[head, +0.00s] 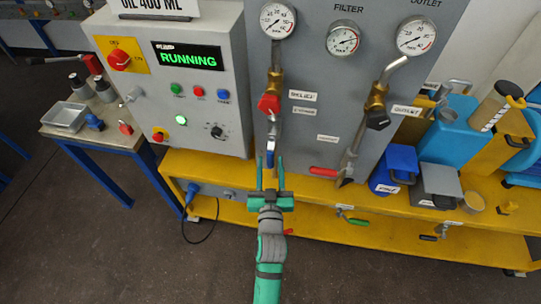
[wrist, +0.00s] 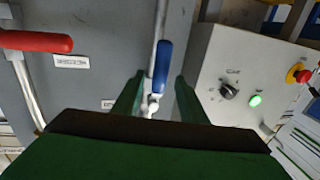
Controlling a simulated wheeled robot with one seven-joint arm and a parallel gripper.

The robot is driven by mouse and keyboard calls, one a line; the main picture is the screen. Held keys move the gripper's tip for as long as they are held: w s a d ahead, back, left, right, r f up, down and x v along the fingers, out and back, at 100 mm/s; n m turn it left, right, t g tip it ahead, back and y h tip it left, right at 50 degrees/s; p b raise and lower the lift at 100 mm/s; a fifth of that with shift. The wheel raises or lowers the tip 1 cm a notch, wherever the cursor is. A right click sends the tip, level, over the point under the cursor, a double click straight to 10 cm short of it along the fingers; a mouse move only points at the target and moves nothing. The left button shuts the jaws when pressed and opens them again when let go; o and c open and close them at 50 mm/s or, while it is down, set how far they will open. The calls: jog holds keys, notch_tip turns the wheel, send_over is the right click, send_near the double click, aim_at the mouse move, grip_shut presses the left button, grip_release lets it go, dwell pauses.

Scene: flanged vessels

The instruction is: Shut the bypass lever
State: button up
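A blue-handled lever (head: 271,152) hangs in line with the left pipe on the grey filter panel. It also shows in the wrist view (wrist: 162,66). A red-handled lever (head: 324,171) sticks out sideways at the right pipe's foot; it shows at the left of the wrist view (wrist: 36,41). The small panel labels are too blurred to tell which lever is the bypass. My gripper (head: 270,163) is open in front of the blue lever. In the wrist view its fingers (wrist: 158,92) stand either side of the blue handle, with gaps showing on both sides.
A control box (head: 190,95) showing RUNNING stands close on the left. A red valve handle (head: 268,104) and a black one (head: 377,120) sit higher on the pipes. A yellow bench (head: 225,177) runs below, with blue containers (head: 452,137) on the right. The floor in front is clear.

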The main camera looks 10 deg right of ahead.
aim_at(271, 160)
jog(key=shift+w+d, duration=0.15)
jog(key=shift+w, duration=0.8)
jog(key=shift+w+d, duration=0.15)
jog(key=shift+w, duration=0.8)
grip_shut()
